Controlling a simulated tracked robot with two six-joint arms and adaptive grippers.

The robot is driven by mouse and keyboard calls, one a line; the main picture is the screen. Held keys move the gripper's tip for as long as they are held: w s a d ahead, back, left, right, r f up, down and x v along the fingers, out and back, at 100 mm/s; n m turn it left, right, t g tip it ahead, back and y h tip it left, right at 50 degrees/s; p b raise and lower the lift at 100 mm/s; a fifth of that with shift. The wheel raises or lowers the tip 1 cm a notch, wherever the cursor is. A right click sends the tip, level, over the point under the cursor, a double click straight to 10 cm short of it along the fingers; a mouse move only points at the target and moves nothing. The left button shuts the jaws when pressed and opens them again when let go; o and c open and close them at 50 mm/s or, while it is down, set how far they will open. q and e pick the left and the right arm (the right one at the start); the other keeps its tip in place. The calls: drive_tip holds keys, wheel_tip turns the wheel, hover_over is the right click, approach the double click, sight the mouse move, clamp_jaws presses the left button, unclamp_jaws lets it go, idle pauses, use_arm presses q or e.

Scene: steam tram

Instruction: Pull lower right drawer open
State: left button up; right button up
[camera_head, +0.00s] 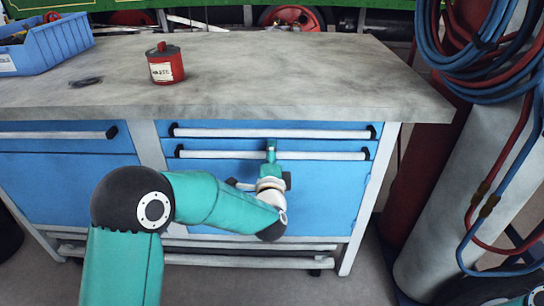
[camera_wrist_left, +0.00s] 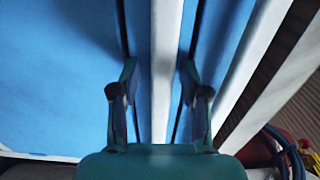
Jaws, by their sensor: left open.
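The lower right drawer (camera_head: 325,187) is a blue front in the workbench, with a long pale bar handle (camera_head: 325,156) along its top. It looks closed. The upper right drawer (camera_head: 225,125), just above, has a similar bar. My left gripper (camera_head: 271,150) is at the middle of the lower bar, and its fingers partly hide it. In the left wrist view my left gripper (camera_wrist_left: 159,78) is open, with one finger on each side of a pale bar (camera_wrist_left: 165,60). Gaps show between the bar and both fingers. My right gripper is not seen.
A red can (camera_head: 166,66) and a blue bin (camera_head: 45,43) stand on the grey worktop (camera_head: 270,75). Another drawer (camera_head: 60,135) is at the left. Gas cylinders (camera_head: 465,180) with red and blue hoses stand at the right. Some floor (camera_head: 365,275) shows in front.

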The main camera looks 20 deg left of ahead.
use_arm(q)
clamp_jaws()
idle(0.3)
drive_tip(key=shift+s, duration=0.1)
